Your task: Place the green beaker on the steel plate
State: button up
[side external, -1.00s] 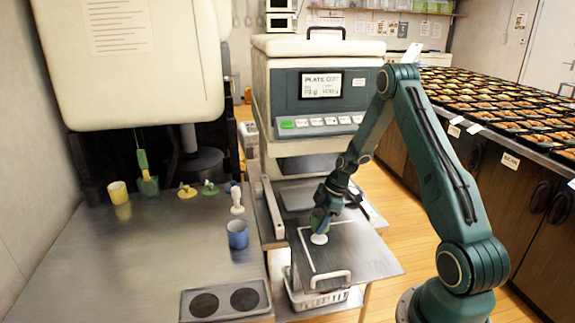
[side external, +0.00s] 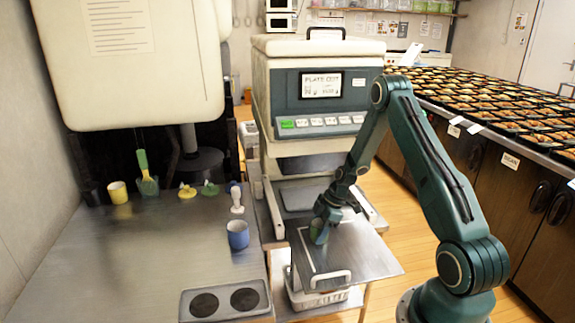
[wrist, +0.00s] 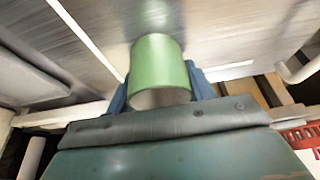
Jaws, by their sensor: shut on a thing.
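The green beaker (side external: 318,231) is over the steel plate (side external: 360,256), near its left edge, in the side view. It appears upright, at or just above the surface; contact cannot be told. My gripper (side external: 322,218) is shut on the beaker from above and partly hides it. In the wrist view the beaker (wrist: 158,62) sits between the two blue fingers, with the brushed plate (wrist: 235,35) behind it.
A grey machine with a screen (side external: 322,85) stands behind the plate. A blue cup (side external: 238,235) and a white stopper-like piece (side external: 237,200) stand on the left counter. A yellow cup (side external: 118,192) is farther left. A white basket (side external: 318,296) sits below the plate.

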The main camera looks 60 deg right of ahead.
jog(key=shift+f, duration=0.15)
jog(key=o, duration=1)
jog(key=shift+c, duration=0.2)
jog(key=v, duration=1.2)
jog(key=shift+r, duration=0.2)
